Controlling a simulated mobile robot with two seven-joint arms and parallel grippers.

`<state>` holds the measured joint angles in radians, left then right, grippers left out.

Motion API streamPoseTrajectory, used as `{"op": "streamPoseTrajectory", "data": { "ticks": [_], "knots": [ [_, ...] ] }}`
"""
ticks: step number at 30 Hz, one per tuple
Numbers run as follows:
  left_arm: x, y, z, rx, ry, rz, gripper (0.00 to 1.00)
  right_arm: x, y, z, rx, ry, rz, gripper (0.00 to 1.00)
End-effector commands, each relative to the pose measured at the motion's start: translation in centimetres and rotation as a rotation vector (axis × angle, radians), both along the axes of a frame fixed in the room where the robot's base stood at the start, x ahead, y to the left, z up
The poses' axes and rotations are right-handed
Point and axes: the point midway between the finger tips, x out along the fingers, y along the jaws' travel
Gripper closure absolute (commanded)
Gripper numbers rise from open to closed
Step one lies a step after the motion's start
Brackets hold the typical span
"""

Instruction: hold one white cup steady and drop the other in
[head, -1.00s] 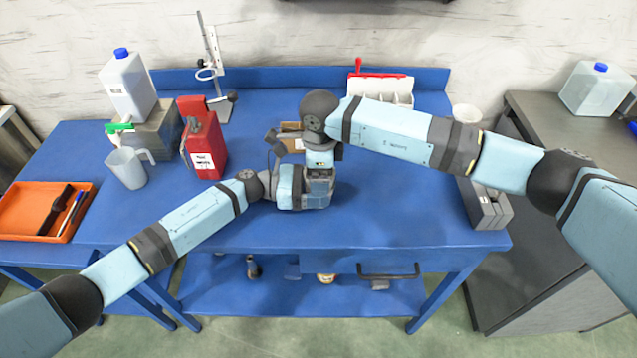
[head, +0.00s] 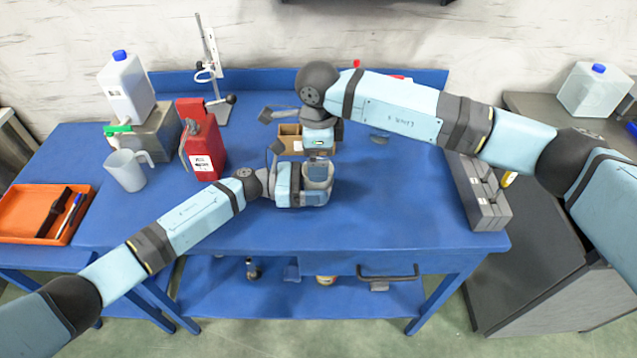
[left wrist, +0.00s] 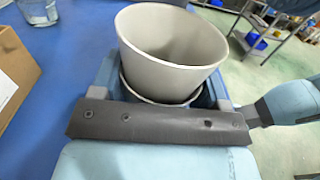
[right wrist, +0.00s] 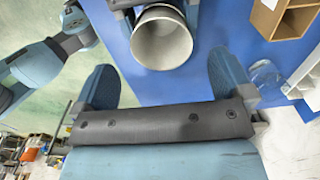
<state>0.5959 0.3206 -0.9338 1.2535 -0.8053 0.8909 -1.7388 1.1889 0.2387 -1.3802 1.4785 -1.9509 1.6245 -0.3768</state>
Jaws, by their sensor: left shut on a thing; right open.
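My left gripper (head: 322,182) is shut on a white cup (left wrist: 187,102), whose rim shows low in the left wrist view. The other white cup (left wrist: 170,50) stands inside it, its upper part rising above the held cup's rim. The nested cups show only small in the head view. In the right wrist view the upper cup (right wrist: 162,40) shows its open mouth. My right gripper (right wrist: 165,82) is open and empty, its two fingers spread apart and clear of the cups. The lower part of the inner cup is hidden.
A small cardboard box (head: 291,138) is behind the hands. A red can (head: 206,145), a clear jug (head: 127,169) and an orange tray (head: 35,213) are at left. A grey block (head: 478,192) is at the right edge. The front middle of the blue table is clear.

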Motion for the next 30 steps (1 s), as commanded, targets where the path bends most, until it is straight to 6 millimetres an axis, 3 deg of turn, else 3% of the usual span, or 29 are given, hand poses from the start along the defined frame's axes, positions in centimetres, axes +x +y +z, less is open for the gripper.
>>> {"op": "streamPoseTrajectory", "data": {
  "ticks": [6, 14, 15, 19, 30],
  "knots": [
    [-0.1, 0.0, -0.2, 0.002, 0.001, -0.002, 0.53, 0.1, -0.1, 1.7, 0.0, -0.003, -0.003, 0.02],
    [-0.2, 0.0, -0.2, 0.003, 0.001, -0.003, 0.53, 0.2, -0.1, 1.9, 0.001, -0.005, -0.003, 0.02],
    [-0.2, 0.0, -0.2, 0.003, 0.001, -0.003, 0.29, 0.2, -0.1, 1.9, 0.001, -0.005, -0.003, 0.02],
    [-0.2, 0.0, -0.3, 0.003, 0.001, -0.003, 0.02, 0.2, -0.1, 1.9, 0.001, -0.005, -0.004, 0.02],
    [-0.2, 0.7, -0.3, 0.004, 0.002, -0.002, 0.02, 0.3, -0.1, 1.9, 0.001, -0.006, -0.004, 0.02]
  ]
}}
